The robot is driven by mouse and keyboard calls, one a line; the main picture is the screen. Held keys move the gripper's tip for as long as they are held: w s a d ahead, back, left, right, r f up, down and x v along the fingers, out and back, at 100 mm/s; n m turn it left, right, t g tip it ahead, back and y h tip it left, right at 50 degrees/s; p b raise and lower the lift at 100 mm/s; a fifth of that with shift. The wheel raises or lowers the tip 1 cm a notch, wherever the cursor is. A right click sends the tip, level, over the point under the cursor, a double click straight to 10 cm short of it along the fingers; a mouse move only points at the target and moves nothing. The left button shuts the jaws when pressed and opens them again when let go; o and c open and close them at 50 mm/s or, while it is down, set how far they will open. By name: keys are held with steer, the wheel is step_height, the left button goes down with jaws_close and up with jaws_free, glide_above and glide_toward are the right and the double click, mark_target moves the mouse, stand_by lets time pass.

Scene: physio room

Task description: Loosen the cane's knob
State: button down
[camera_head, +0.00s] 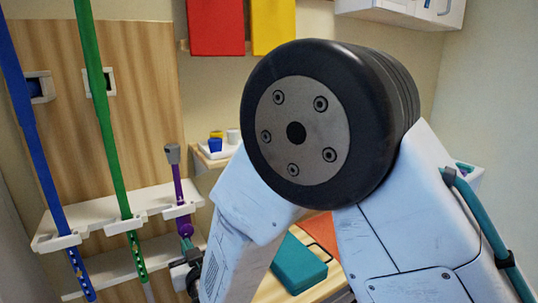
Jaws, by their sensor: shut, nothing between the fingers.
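A purple cane (180,186) with a grey end on top stands in a slot of the white wall rack (88,222). A long green cane (112,160) and a long blue cane (40,160) lean in the same rack to its left, with rows of holes low down. My gripper (187,250) is at the purple cane's lower part, just below the rack's upper shelf, small and partly hidden by my own arm. It looks shut with nothing held.
A second white shelf (112,276) runs below the rack. A teal box (298,266) lies on a wooden surface behind my arm. Small cups (216,143) stand on a tray at the back. My own arm hides much of the middle and right.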

steer(key=shift+w+d, duration=0.25)
steer(key=shift+d, duration=0.15)
steer(key=shift+w+d, duration=0.2)
steer(key=shift+d, duration=0.1)
steer(key=shift+w+d+r, duration=0.1)
steer(key=shift+w+r, duration=0.05)
steer(key=shift+r, duration=0.05)
stand_by(0.5)
steer(key=shift+f, duration=0.1)
steer(key=v, duration=0.6)
steer(key=shift+f, duration=0.4)
steer(key=shift+d, duration=0.15)
